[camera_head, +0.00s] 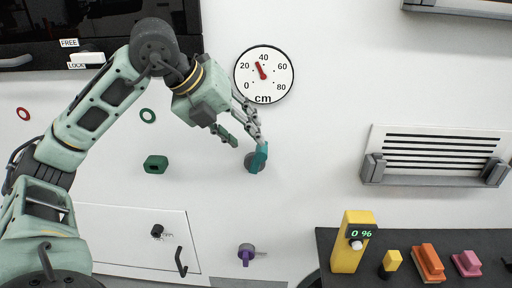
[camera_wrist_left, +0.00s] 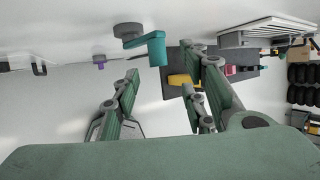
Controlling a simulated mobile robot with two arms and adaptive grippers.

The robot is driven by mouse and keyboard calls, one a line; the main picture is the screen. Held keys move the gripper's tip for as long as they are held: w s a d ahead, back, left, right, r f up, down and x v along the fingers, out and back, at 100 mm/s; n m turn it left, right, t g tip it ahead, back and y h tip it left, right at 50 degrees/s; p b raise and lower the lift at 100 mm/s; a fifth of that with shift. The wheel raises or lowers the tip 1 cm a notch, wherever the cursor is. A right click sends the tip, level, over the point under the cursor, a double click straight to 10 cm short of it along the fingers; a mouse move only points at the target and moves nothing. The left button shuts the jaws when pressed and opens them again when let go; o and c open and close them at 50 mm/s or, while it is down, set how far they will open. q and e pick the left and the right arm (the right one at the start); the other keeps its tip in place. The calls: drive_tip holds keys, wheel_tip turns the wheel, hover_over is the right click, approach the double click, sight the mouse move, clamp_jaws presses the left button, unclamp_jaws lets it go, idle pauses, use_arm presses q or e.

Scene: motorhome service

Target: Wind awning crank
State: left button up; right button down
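The awning crank is a teal handle (camera_head: 259,158) on a grey round hub on the white wall. In the left wrist view the teal handle (camera_wrist_left: 150,48) shows ahead, between the lines of the fingers. My left gripper (camera_head: 245,140) is open, with its fingers just above the crank. One fingertip overlaps the top of the handle in the head view; I cannot tell whether they touch. The fingers also show spread and empty in the left wrist view (camera_wrist_left: 160,76). A round cm dial (camera_head: 279,74) above has its red needle a little below 40. My right gripper is out of view.
A green fitting (camera_head: 155,164) is left of the crank, a purple knob (camera_head: 246,252) below it. A hatch with a black handle (camera_head: 181,262) is at lower left. A vent with a grey ledge (camera_head: 430,178) and a dark table with a yellow device (camera_head: 353,250) are right.

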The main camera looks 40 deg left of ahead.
sight(257, 150)
use_arm(q)
drive_tip(key=x, duration=0.2)
drive_tip(key=p+x, duration=0.1)
drive_tip(key=x, duration=0.4)
drive_tip(key=shift+w+a+f, duration=0.2)
drive_tip(key=shift+a+f, duration=0.05)
drive_tip(key=shift+f, duration=0.05)
clamp_jaws()
drive_tip(key=shift+f, duration=0.1)
